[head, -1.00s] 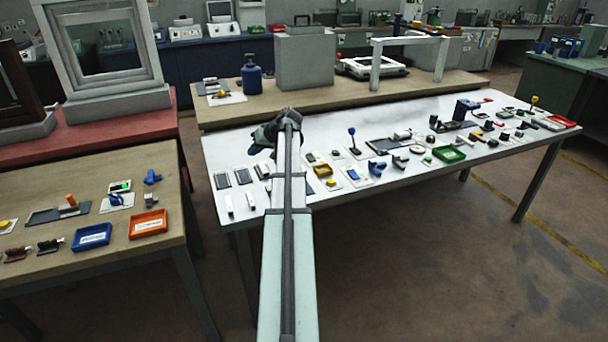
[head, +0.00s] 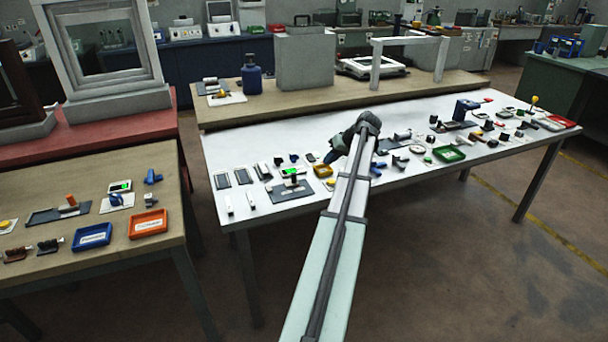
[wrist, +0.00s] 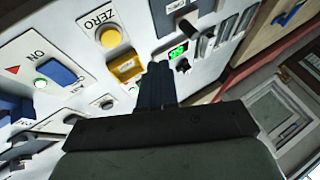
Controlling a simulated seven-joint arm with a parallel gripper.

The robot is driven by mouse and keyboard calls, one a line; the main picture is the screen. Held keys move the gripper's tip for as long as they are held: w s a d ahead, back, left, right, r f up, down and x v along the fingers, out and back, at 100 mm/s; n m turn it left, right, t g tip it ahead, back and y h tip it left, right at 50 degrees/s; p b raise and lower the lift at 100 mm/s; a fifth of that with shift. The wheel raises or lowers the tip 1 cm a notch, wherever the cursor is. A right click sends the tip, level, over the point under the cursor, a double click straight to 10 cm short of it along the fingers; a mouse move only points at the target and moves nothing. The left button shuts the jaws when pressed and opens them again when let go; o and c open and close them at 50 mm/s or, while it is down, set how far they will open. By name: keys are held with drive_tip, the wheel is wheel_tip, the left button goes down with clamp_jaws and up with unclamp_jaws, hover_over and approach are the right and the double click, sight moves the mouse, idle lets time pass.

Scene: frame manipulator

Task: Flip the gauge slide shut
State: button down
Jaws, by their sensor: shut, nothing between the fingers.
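My gripper (head: 329,158) is shut and empty, over the table to the right of the plate. In the wrist view its fingers (wrist: 157,75) point toward the panels, just below the green display; contact cannot be told.

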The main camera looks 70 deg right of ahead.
sight(289, 188)
drive_tip(key=shift+w, duration=0.1)
drive_tip(key=x, duration=1)
drive_tip(key=shift+w+a, duration=0.85)
drive_tip(key=shift+w, duration=0.3)
drive_tip(key=shift+w+a, duration=0.3)
drive_tip(key=shift+w, duration=0.15)
drive_tip(key=w+a, duration=0.4)
drive_tip(key=shift+w+a, duration=0.1)
